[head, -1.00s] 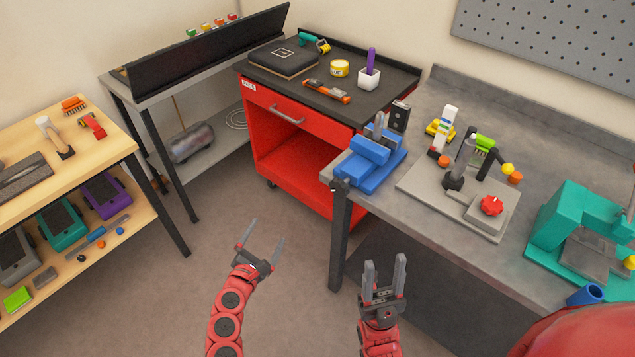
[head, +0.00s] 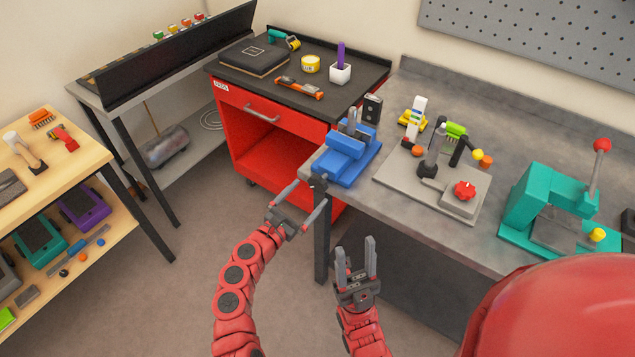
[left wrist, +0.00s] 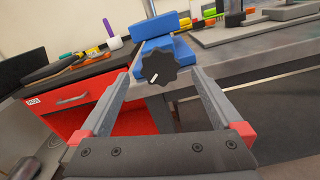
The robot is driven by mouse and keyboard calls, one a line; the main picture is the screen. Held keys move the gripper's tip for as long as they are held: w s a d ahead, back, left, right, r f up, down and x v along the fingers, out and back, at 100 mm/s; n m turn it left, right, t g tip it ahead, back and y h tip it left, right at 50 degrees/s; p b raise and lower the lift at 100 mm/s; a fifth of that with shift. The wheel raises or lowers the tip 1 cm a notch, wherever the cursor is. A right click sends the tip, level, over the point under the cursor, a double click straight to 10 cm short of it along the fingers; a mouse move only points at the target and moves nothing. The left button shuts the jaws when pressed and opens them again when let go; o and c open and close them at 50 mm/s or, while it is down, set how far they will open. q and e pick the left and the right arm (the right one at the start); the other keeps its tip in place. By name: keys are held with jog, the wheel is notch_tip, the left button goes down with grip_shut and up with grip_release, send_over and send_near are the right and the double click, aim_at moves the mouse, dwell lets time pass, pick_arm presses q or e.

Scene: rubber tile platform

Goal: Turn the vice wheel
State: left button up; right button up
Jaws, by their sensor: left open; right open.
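The blue vice (head: 344,158) sits on the left end of the grey metal bench, and it also shows in the left wrist view (left wrist: 181,48). Its black lobed wheel (left wrist: 158,66) faces the left wrist camera and appears between the fingers, beyond their tips. In the head view the wheel (head: 318,183) is small and dark at the vice's front. My left gripper (head: 307,199) is open and empty, just in front of and below the wheel; its fingers also show in the left wrist view (left wrist: 160,88). My right gripper (head: 355,253) is open and empty, pointing up before the bench.
The red cabinet (head: 269,145) stands left of the bench, close to my left gripper. The bench leg (head: 322,240) is near both grippers. A grey fixture with a red knob (head: 465,190) and a teal press (head: 530,205) stand right of the vice.

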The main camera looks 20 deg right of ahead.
aim_at(316, 186)
pick_arm(q)
jog(key=shift+b+x, duration=0.4)
jog(key=shift+x, duration=2.4)
jog(key=shift+c, duration=0.3)
jog(key=c, duration=1.3)
jog(key=shift+f, duration=0.1)
